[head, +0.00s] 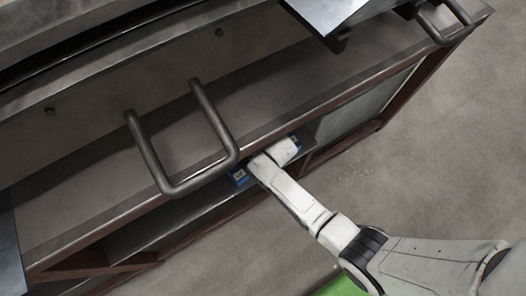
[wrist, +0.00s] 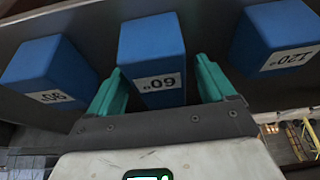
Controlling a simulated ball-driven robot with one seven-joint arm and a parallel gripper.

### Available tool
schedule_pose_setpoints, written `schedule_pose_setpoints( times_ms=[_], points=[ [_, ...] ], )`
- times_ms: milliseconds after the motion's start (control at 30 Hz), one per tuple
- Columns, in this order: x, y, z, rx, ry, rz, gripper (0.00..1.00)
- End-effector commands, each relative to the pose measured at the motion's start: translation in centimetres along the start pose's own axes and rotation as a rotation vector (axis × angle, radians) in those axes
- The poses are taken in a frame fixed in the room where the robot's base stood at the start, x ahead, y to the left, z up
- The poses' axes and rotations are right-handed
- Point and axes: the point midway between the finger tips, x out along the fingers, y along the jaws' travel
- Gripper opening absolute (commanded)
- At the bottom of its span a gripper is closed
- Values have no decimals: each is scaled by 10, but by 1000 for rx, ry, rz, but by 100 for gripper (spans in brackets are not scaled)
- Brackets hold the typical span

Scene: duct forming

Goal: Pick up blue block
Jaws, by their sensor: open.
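Three blue blocks show in the wrist view, each with a white number label. The middle block (wrist: 152,42) stands between the two green fingers of my gripper (wrist: 159,66), which are open on either side of it. I cannot tell whether they touch it. The left block (wrist: 45,65) and right block (wrist: 275,35) are outside the fingers. In the head view, bits of blue show at the left (head: 239,177) and right (head: 294,137) of my wrist on the lower shelf. The fingers are hidden there by the wrist and bench edge.
The bench (head: 300,95) overhangs the lower shelf (head: 190,222). A bent metal handle (head: 222,135) sticks out just left of my wrist. A metal plate (head: 335,12) and another handle (head: 445,25) are at the top right. Open floor (head: 440,150) lies to the right.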

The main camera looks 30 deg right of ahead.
Motion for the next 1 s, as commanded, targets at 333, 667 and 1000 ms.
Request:
schedule_pose_setpoints(
  times_ms=[333,667,1000],
  points=[
    [0,0,0,0,0,0,72],
    [0,0,0,0,0,0,40],
    [0,0,-1,0,2,0,14]
  ],
)
